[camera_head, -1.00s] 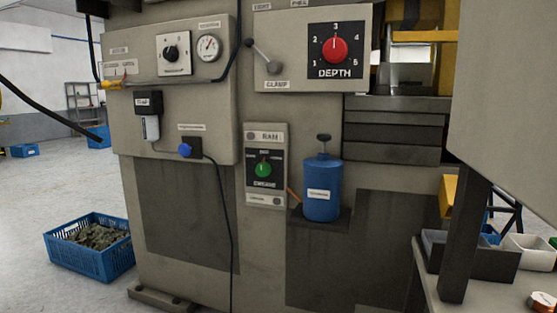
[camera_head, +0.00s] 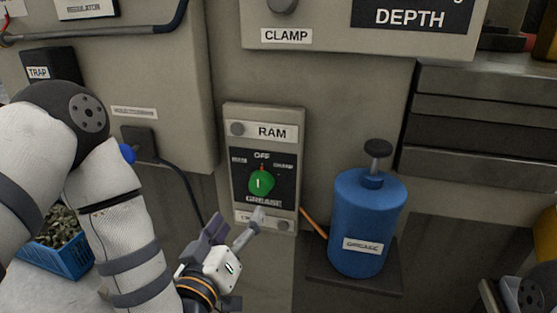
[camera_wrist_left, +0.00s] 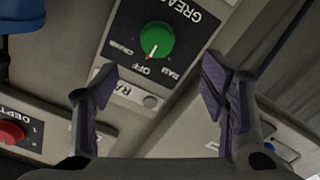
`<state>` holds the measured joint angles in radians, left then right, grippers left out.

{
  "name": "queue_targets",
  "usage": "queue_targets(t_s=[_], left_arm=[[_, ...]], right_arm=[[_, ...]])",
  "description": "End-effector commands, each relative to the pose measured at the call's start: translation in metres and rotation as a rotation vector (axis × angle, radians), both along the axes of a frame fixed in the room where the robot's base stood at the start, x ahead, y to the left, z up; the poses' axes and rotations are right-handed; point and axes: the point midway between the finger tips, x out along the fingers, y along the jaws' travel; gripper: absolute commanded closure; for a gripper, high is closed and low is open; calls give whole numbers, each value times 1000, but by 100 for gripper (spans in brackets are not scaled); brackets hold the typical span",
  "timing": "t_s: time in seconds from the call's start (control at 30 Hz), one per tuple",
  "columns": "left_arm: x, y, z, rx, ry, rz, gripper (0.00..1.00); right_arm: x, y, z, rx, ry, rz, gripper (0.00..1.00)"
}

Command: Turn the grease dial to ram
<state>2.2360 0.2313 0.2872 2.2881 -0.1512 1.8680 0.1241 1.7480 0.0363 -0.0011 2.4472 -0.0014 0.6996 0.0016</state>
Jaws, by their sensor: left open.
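The green grease dial (camera_head: 262,181) is on a dark plate on the machine front, under a RAM sign (camera_head: 271,132). Its marks read RAM at left, OFF at top and what looks like CLAMP at right. The pointer is at OFF. My left gripper (camera_head: 238,223) is open and empty, below the dial and apart from it. In the left wrist view the picture is upside down; the dial (camera_wrist_left: 157,40) shows beyond the two spread fingers (camera_wrist_left: 160,75), its red-tipped pointer towards OFF.
A blue grease bottle (camera_head: 366,225) with a black knob stands on a small ledge right of the dial. A blue plug (camera_head: 127,153) with a cable is at left. The clamp panel (camera_head: 350,42) juts out above. A blue crate (camera_head: 67,258) is on the floor.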

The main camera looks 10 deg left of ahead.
Motion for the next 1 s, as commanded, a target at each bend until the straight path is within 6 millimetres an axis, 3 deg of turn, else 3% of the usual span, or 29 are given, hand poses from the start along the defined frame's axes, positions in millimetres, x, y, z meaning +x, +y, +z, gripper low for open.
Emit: queue_targets(t_s=[0.17, 0.4, 0.6, 0.93, 1.0], left_arm=[[20, 0, 3, -3, -15, 5, 33], [81, -2, 1, -3, -12, 5, 33], [114, -3, 0, -2, -9, 4, 33], [122, -4, 2, -2, -10, 3, 33], [122, -4, 2, -2, -10, 3, 47]], right_arm=[[-3, 0, -1, -1, 9, -1, 67], [-8, 0, -7, 0, 24, -1, 67], [-10, 0, -10, -1, 34, 0, 67], [-11, 0, -10, -1, 34, 0, 67], [-10, 0, -10, -1, 34, 0, 67]])
